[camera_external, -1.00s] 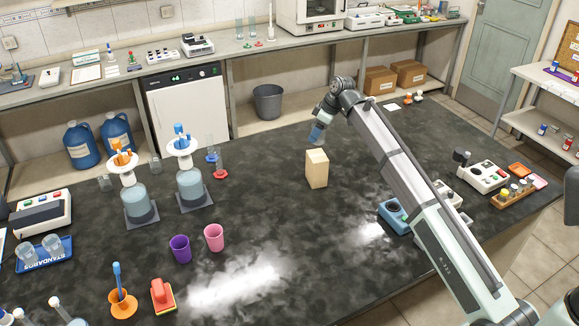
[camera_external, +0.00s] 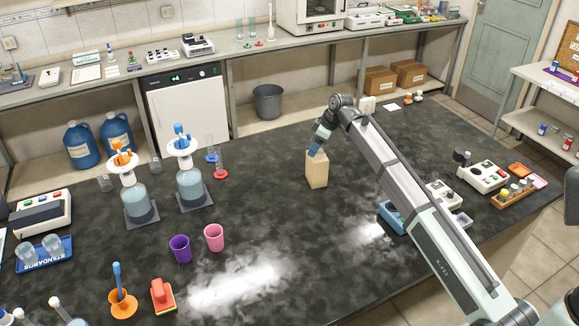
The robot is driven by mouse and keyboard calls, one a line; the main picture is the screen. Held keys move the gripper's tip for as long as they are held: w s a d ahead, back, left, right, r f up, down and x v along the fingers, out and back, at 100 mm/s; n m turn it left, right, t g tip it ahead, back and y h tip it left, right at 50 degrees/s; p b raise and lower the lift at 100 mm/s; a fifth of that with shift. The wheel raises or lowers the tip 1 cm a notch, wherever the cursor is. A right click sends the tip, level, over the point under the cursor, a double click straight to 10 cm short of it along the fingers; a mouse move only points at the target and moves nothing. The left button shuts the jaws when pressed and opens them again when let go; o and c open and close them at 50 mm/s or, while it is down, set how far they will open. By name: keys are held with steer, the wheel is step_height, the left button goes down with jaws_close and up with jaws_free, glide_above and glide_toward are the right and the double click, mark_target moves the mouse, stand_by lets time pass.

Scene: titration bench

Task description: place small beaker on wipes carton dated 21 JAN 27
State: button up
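My gripper (camera_external: 316,151) is at the top of a tan upright block or carton (camera_external: 316,172) in the middle of the bench. A blue part shows at its tip; I cannot tell if it is a finger or something held, or whether the fingers are open or shut. No date can be read on the block. A small white box (camera_external: 367,104) stands at the bench's far edge, its print unreadable. Clear beakers (camera_external: 52,244) stand on the blue STANDARDS tray (camera_external: 62,257) at left. A small clear vessel (camera_external: 105,183) stands near the left bottle.
Two dispenser bottles (camera_external: 191,185) stand left of the block. A purple cup (camera_external: 180,249) and a pink cup (camera_external: 214,237) stand in front of them. A blue device (camera_external: 393,216) sits beside my arm. Bench around the block is mostly clear.

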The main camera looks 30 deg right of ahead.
steer(key=o, duration=0.4)
steer(key=v, duration=1.2)
steer(key=shift+r, duration=0.15)
